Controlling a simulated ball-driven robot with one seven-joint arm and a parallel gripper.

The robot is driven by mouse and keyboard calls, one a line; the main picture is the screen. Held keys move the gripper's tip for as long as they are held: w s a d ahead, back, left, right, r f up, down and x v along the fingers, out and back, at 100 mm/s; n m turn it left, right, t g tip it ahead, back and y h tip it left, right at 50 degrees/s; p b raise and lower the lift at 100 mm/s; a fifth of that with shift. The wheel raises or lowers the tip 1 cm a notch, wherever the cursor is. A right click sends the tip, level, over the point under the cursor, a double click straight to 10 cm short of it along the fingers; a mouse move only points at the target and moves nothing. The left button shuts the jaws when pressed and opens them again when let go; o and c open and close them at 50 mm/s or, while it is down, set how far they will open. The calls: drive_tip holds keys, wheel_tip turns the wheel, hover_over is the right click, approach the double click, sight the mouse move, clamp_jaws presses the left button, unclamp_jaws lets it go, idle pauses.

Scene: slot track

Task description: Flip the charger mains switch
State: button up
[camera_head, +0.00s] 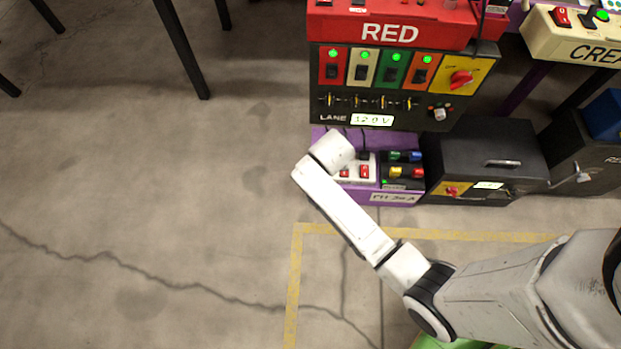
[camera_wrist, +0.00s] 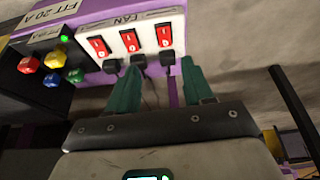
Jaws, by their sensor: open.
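In the wrist view a white switch strip (camera_wrist: 147,22) carries three red rocker switches: one on the left (camera_wrist: 99,47), one in the middle (camera_wrist: 131,40) and one on the right (camera_wrist: 164,35). Black plugs with cords sit below them. A partly readable label ends in "AN"; I cannot tell which switch is the charger mains. My gripper (camera_wrist: 161,72) has green fingers, open and empty, pointing at the strip's plug side, just short of the switches. In the head view two red switches (camera_head: 365,171) show beside my white wrist, which hides the rest and the fingertips.
The strip sits on a low purple unit (camera_head: 396,198) next to a block of coloured buttons (camera_wrist: 54,60). The RED panel (camera_head: 390,34) with lane switches overhangs it. A black cabinet (camera_head: 485,150) stands to the right.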

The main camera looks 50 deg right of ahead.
drive_tip(key=b+x, duration=0.2)
drive_tip(key=x, duration=0.2)
drive_tip(key=b+x, duration=0.2)
drive_tip(key=x, duration=0.2)
drive_tip(key=b+x, duration=0.2)
drive_tip(key=x, duration=0.2)
drive_tip(key=shift+w+a, duration=0.25)
